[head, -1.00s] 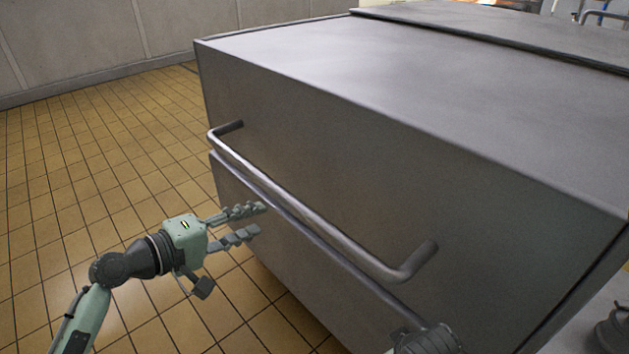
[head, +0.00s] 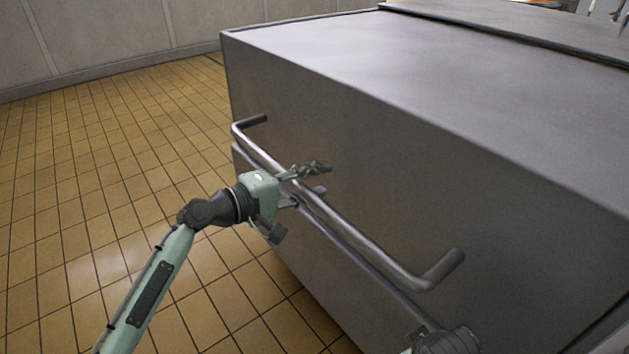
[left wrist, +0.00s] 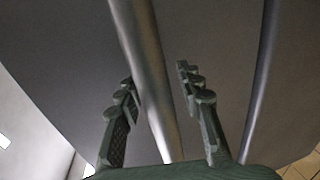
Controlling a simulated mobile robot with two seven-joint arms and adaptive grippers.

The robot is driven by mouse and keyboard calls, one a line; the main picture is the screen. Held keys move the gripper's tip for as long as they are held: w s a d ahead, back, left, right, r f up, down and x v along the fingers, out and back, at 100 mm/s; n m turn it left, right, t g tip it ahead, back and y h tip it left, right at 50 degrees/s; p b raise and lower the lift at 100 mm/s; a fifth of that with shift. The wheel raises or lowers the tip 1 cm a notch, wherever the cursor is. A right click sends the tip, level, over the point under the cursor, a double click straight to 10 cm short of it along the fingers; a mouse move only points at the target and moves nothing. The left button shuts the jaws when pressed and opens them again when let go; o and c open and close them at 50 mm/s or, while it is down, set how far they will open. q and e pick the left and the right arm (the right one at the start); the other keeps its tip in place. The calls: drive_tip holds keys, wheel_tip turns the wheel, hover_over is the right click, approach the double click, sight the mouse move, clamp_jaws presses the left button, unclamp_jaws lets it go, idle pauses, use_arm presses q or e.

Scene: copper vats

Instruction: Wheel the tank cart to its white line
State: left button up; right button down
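The tank cart (head: 400,150) is a big grey steel box that fills the right of the head view. A bent steel handle bar (head: 355,237) runs along its near side, and it also shows in the left wrist view (left wrist: 145,60). My left gripper (head: 320,180) is open at the far half of this bar. In the left wrist view (left wrist: 156,76) the bar passes between the two fingers, closer to the left finger, with a gap to the right finger. My right gripper's fingers do not show. No white line shows.
A second thinner rail (head: 385,289) runs just below the handle. Tan tiled floor (head: 100,190) lies clear to the left, up to a pale wall (head: 100,40).

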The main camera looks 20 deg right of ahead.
use_arm(q)
clamp_jaws()
idle(0.5)
